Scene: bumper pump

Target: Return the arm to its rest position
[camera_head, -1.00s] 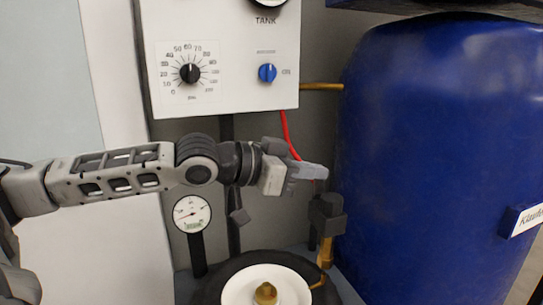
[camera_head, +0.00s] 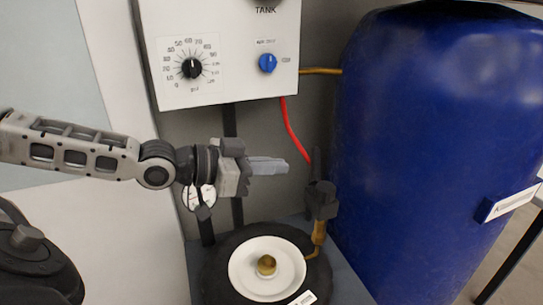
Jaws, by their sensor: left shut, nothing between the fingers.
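My left gripper (camera_head: 268,166) comes in from the left side of the head view. Its fingers are shut with nothing between them and point right, apart from everything around. It hangs in front of the gauge (camera_head: 201,196), which my wrist partly covers. The white control panel (camera_head: 222,45) is above it, with a black dial (camera_head: 191,68) and a blue switch knob (camera_head: 268,63). My right gripper does not show.
A large blue tank (camera_head: 435,150) stands close on the right. A black wheel with a white hub (camera_head: 250,287) lies below the gripper. A dark fitting on a brass pipe (camera_head: 319,232) and a red hose (camera_head: 292,135) are just right of the fingers.

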